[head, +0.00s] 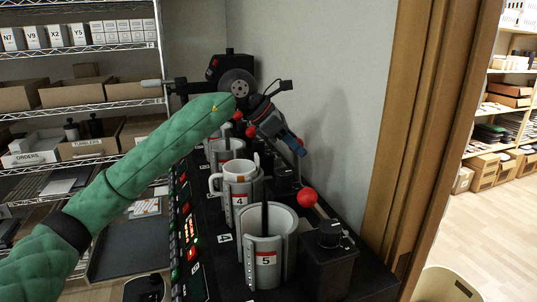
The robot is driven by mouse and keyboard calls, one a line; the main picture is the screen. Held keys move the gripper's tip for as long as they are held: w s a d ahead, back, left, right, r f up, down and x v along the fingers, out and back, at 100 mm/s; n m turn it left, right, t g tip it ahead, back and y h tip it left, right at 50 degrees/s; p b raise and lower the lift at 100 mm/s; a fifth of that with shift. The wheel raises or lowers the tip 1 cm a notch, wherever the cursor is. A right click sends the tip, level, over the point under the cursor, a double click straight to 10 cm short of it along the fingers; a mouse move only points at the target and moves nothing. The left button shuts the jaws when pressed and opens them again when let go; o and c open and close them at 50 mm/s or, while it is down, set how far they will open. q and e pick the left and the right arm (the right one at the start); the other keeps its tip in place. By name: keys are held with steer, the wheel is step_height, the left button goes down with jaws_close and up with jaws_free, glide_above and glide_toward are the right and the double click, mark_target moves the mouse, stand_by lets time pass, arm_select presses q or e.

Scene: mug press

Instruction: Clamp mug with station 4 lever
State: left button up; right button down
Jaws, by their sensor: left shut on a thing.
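A white mug (216,185) with its handle to the left stands in the grey holder of station 4 (229,212), marked by a red label. My left gripper (293,143) is behind and right of the mug, above the station 4 lever base (286,181). My right gripper is not in view.
The station 5 holder (266,277) stands nearer, with its red-knobbed lever (307,197) to the right. Further stations line up behind station 4, with other red knobs (251,131). A wall and wooden door frame (425,130) bound the right side. Shelves stand left.

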arm_select(q)
steer(key=shift+w+d+b, duration=0.25)
steer(key=shift+d+b, duration=0.1)
steer(key=shift+d, duration=0.3)
steer(key=shift+w+d+b, duration=0.2)
steer(key=shift+d+b, duration=0.1)
steer(key=shift+d, duration=0.35)
steer(key=o, duration=0.7)
steer(key=shift+d, duration=0.1)
steer(key=shift+a+r, duration=0.25)
steer(key=shift+r, duration=0.8)
steer(key=shift+a+r, duration=0.25)
steer(key=shift+r, duration=0.85)
steer(key=shift+a+r, duration=0.25)
steer(key=shift+r, duration=0.8)
steer(key=shift+v, duration=3)
